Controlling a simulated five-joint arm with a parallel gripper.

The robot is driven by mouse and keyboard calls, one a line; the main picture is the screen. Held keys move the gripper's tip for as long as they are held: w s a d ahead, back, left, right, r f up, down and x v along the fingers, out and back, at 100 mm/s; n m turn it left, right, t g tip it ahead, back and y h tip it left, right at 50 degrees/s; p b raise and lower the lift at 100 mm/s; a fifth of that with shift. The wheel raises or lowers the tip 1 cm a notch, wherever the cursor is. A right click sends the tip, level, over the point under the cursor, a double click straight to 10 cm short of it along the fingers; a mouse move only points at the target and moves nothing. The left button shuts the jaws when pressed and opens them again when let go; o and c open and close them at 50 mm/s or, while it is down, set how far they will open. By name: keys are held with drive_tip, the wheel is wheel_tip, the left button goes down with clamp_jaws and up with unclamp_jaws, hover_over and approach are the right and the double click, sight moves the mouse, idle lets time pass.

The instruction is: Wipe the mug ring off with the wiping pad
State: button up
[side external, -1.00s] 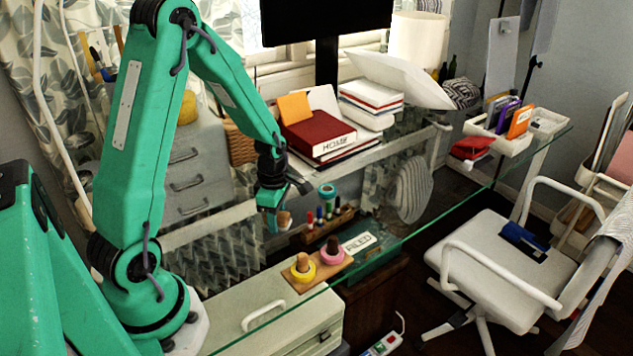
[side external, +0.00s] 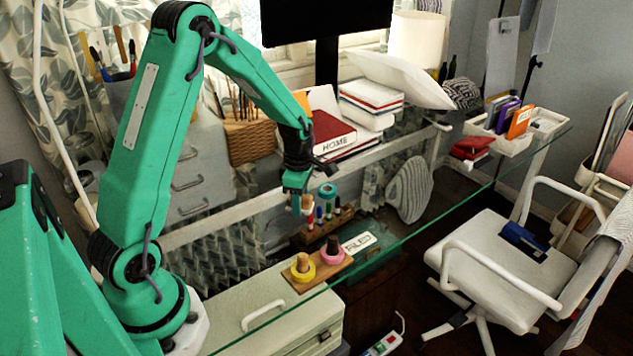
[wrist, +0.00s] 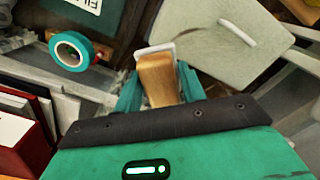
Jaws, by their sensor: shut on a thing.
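The wiping pad (wrist: 168,46) shows in the wrist view as a wooden handle with a pale pad edge at its far end. My gripper (wrist: 158,80) is shut on the handle, one teal finger on each side. In the side view my gripper (side external: 297,195) points down over the glass desk (side external: 372,250), left of the teal tape roll. Only a small part of the handle shows below the fingers there. I cannot tell whether the pad touches the glass. I cannot make out the mug ring in either view.
A teal tape roll (side external: 327,190) and a marker rack (side external: 328,225) are close to my gripper. Red books (side external: 325,135) and a wicker basket (side external: 247,135) are behind.

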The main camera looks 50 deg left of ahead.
drive_tip(key=shift+r, duration=2.7)
drive_tip(key=shift+s, duration=0.1)
drive_tip(key=shift+s+a+r+n, duration=0.15)
drive_tip(key=shift+s+r+n, duration=0.55)
drive_tip(key=shift+n, duration=0.2)
drive_tip(key=shift+s+a+r+n, duration=0.1)
drive_tip(key=shift+s+r+n, duration=0.4)
drive_tip(key=shift+s+n, duration=0.4)
drive_tip(key=shift+s+r+n, duration=0.45)
drive_tip(key=shift+s+n, duration=0.35)
drive_tip(key=shift+n, duration=0.2)
hover_over(258, 201)
wheel_tip(258, 201, down, 7)
drive_tip(key=shift+f, duration=2)
